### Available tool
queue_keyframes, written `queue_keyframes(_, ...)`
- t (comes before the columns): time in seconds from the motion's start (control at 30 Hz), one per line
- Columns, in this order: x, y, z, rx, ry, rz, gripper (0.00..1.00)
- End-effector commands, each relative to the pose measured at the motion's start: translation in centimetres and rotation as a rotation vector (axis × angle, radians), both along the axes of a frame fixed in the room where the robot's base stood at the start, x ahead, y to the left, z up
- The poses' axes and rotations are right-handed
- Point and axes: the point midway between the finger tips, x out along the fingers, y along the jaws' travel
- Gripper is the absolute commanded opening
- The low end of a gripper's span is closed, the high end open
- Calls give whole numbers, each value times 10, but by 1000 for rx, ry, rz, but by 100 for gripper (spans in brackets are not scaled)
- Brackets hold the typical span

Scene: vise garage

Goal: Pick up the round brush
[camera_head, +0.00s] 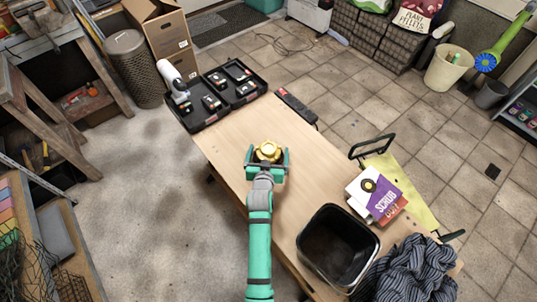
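A round gold-yellow object (268,150), which looks like the round brush, is at the middle of the wooden table. My gripper (268,158) reaches it from the near side, with its two teal fingers spread apart on the left and right of it. The fingers lie very close to its sides. I cannot tell whether they touch it, or whether it rests on the table or is held. Its lower part is partly hidden by my gripper.
On the wooden table (225,142), an open black tool case (215,97) stands at the far left. A black power strip (296,107) lies at the far edge. A SCRUB box (386,204), a black bin (338,209) and a striped cloth (412,272) are to the right.

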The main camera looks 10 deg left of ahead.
Motion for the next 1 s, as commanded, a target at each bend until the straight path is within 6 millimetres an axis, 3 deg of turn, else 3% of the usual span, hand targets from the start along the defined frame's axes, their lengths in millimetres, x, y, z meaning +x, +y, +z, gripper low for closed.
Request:
queue_keyframes(0.03, 0, 0, 0, 0, 0, 0, 87)
queue_keyframes(0.2, 0, 0, 0, 0, 1, 0, 47)
queue_keyframes(0.67, -1, 0, 1, 0, 5, 0, 43)
queue_keyframes(0.93, -1, 1, 34, 2, -2, 2, 43)
queue_keyframes(1.0, -14, -1, 46, 3, -1, 0, 43)
